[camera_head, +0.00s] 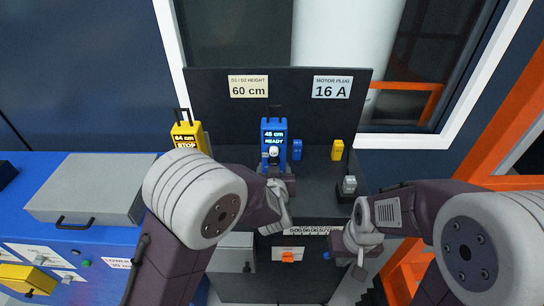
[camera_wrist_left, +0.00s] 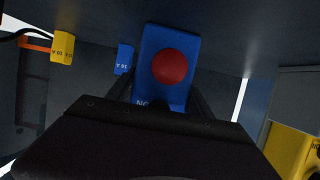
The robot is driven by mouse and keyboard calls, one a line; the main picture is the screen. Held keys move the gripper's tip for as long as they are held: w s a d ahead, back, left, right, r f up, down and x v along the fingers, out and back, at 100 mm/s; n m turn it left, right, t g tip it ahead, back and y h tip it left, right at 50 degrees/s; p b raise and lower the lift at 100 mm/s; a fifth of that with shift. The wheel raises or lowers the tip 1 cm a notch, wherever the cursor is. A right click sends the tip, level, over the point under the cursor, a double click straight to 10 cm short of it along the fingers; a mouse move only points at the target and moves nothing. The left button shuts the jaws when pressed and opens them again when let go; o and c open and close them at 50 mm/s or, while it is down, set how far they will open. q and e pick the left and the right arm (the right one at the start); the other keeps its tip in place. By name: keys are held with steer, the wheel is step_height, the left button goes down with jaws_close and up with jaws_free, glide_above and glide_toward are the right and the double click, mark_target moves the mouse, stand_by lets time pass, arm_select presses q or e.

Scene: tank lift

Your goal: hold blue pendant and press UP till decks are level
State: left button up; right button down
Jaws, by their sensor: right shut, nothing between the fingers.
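The blue pendant (camera_head: 273,135) stands upright at the middle of the dark bench; its display reads 45 cm READY. In the left wrist view the blue pendant (camera_wrist_left: 152,45) shows a red round button. My left gripper (camera_head: 273,170) is at its lower part, with a finger against each side, shut on it. The UP button cannot be made out. My right gripper (camera_head: 360,270) is shut and empty, low in front of the bench at the right, apart from the pendant. A yellow pendant (camera_head: 187,135) reading 64 cm STOP stands to the left.
Signs on the dark back panel read D1/D2 HEIGHT 60 cm (camera_head: 249,87) and MOTOR PLUG 16 A (camera_head: 332,87). A small blue plug (camera_head: 297,150) and a yellow one (camera_head: 337,150) sit right of the pendant. A grey case (camera_head: 95,188) lies on the blue surface at left.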

arm_select(q)
steer(key=c, duration=0.4)
steer(key=shift+o, duration=0.2)
stand_by(0.6)
